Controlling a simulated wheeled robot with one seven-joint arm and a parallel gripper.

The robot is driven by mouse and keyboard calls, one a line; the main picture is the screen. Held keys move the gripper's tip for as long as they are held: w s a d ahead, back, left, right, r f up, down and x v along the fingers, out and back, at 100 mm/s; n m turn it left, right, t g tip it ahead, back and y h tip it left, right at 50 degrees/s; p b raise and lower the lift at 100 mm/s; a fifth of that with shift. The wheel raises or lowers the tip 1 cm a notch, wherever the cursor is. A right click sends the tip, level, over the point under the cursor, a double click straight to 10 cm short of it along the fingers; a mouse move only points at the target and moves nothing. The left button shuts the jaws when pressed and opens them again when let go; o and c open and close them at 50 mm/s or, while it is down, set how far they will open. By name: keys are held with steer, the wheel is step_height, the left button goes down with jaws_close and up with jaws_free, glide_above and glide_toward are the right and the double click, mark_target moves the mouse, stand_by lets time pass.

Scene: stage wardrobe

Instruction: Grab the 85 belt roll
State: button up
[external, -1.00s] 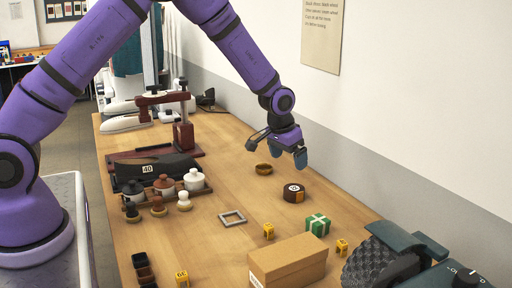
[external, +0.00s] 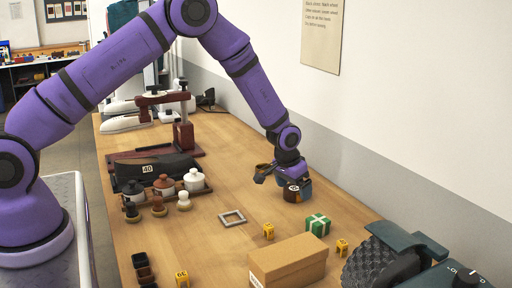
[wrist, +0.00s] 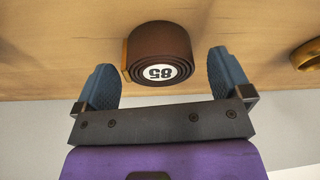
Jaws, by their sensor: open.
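The 85 belt roll (wrist: 158,45) is a dark brown coiled belt with a white "85" label and a tan side piece. In the wrist view it lies on the wooden table just beyond my fingertips, centred between them. My gripper (wrist: 170,80) is open, with one blue finger pad on each side. In the external view my gripper (external: 289,190) is down low at the belt roll (external: 293,188), partly covering it.
A brass ring-like item (wrist: 307,55) is beside the roll in the wrist view. The wall is close on the right.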

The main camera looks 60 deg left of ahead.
steer(key=shift+w+f, duration=0.15)
steer(key=shift+f, duration=0.35)
steer(key=c, duration=1.1)
steer(key=shift+o, duration=0.2)
steer(key=shift+r, duration=0.15)
